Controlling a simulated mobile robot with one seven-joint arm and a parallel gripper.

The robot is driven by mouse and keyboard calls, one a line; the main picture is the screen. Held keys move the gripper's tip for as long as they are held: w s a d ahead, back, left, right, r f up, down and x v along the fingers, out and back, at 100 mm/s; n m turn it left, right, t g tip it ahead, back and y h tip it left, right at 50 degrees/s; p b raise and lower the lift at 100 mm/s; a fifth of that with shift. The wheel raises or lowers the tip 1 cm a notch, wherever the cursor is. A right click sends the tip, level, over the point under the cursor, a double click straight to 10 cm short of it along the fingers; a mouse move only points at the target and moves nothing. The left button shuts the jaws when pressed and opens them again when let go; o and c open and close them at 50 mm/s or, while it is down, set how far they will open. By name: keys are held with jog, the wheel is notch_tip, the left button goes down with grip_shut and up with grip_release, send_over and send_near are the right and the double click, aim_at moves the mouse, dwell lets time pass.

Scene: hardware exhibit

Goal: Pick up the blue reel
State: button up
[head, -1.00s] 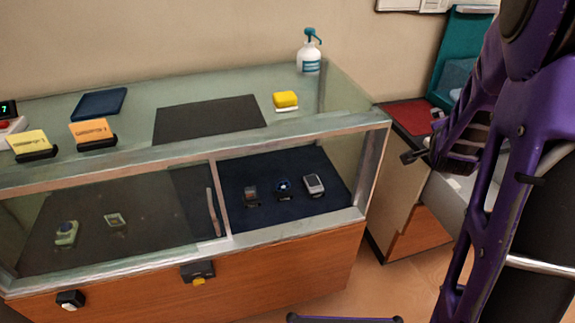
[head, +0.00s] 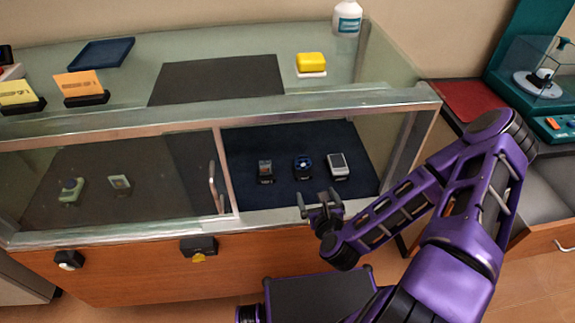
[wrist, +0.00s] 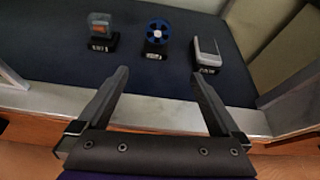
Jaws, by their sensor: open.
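The blue reel (head: 303,162) stands on a small black stand on the dark blue cloth inside the right part of the glass display case. It sits between two other items. In the wrist view the reel (wrist: 158,31) is upright, with a pale hub, beyond and between my fingertips. My gripper (head: 320,197) is open and empty at the front edge of the case's right opening. In the wrist view my gripper (wrist: 161,85) has its fingers spread wide, pointing toward the reel without touching it.
A small device with an orange part (wrist: 101,27) stands left of the reel, a silver device (wrist: 207,52) right. The metal sill (wrist: 165,113) runs under my fingers. The case's glass top and frame (head: 330,108) lie above the opening. A sliding pane handle (head: 212,186) is at left.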

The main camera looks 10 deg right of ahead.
aim_at(303, 169)
jog(key=shift+w+a+m, duration=0.2)
jog(key=shift+a+m, duration=0.1)
jog(key=shift+w+a, duration=0.1)
jog(key=shift+w, duration=0.25)
jog(key=b+x, duration=0.1)
jog(key=x, duration=1.5)
jog(key=shift+w+a+r+b, duration=0.1)
jog(key=shift+w+a+b, duration=0.05)
jog(key=shift+w+b, duration=0.25)
jog(key=shift+r, duration=0.1)
jog(key=c, duration=1.4)
